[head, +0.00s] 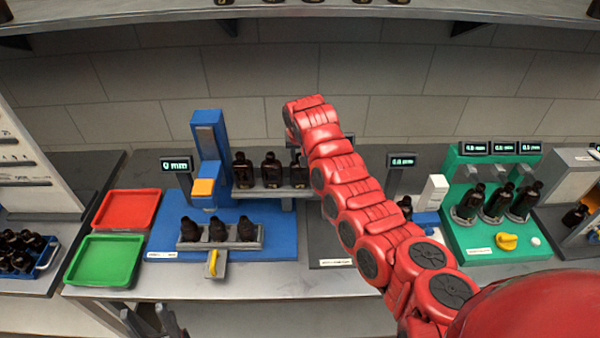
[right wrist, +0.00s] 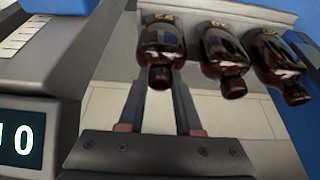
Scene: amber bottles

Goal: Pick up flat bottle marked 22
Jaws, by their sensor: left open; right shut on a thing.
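A row of dark amber bottles stands on a raised grey rack (head: 270,191) behind the blue base. Two show clearly in the head view, a left one (head: 242,170) and a middle one (head: 271,170); the third (head: 296,172) is partly hidden by my right arm. In the right wrist view my right gripper (right wrist: 160,84) is shut on the end bottle (right wrist: 161,42), a finger on each side of its neck. Yellowish marks show on the bottles, but I cannot read a 22 for certain. My left gripper (head: 152,322) is open and empty at the bottom edge.
Three more bottles lie tilted in a front holder (head: 219,246). A red tray (head: 128,209) and a green tray (head: 104,260) lie at the left. A green station (head: 480,249) with bottles stands at the right. A blue column (head: 207,150) rises beside the rack.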

